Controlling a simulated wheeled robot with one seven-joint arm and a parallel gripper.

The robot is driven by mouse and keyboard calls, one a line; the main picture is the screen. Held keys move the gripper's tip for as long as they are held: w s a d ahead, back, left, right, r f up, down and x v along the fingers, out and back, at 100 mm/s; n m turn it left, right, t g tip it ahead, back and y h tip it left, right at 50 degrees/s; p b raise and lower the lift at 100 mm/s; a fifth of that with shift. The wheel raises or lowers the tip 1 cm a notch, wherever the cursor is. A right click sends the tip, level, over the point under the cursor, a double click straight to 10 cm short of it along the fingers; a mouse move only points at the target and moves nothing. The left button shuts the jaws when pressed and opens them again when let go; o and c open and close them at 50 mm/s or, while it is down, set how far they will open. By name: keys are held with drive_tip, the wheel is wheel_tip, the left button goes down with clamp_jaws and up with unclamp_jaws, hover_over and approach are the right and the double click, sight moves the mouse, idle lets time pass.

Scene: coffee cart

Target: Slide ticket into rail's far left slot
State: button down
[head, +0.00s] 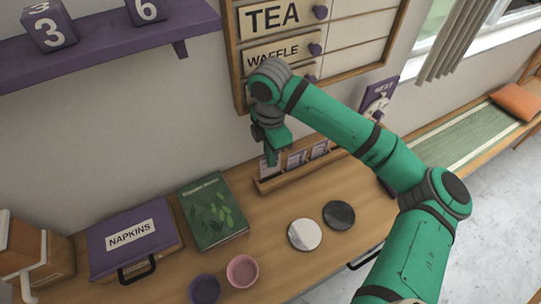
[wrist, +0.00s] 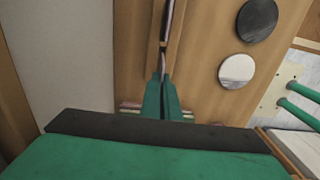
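The wooden rail (head: 287,179) stands on the counter against the wall, with tickets upright in its middle (head: 297,159) and right (head: 320,150) parts. My gripper (head: 270,157) points down at the rail's left end. A pale ticket (head: 265,169) shows at its fingertips there, low at the rail and partly hidden by the fingers. In the wrist view the fingers (wrist: 162,88) are nearly together, with a thin edge between the tips. The rail (wrist: 174,45) runs away from them. Whether the ticket is fully seated cannot be seen.
A green book (head: 212,211) and a purple napkin box (head: 135,239) lie left of the rail. White (head: 304,234) and dark (head: 339,215) discs and two cups (head: 242,271) are in front. A purple sign (head: 378,100) stands behind right. The menu board (head: 232,60) hangs above.

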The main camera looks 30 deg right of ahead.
drive_tip(key=shift+f, duration=1.95)
idle(1.2)
drive_tip(key=c, duration=1.9)
unclamp_jaws()
drive_tip(key=shift+c, duration=0.2)
drive_tip(key=shift+r, duration=0.15)
wheel_tip(320, 180, up, 11)
drive_tip(key=shift+f, duration=0.2)
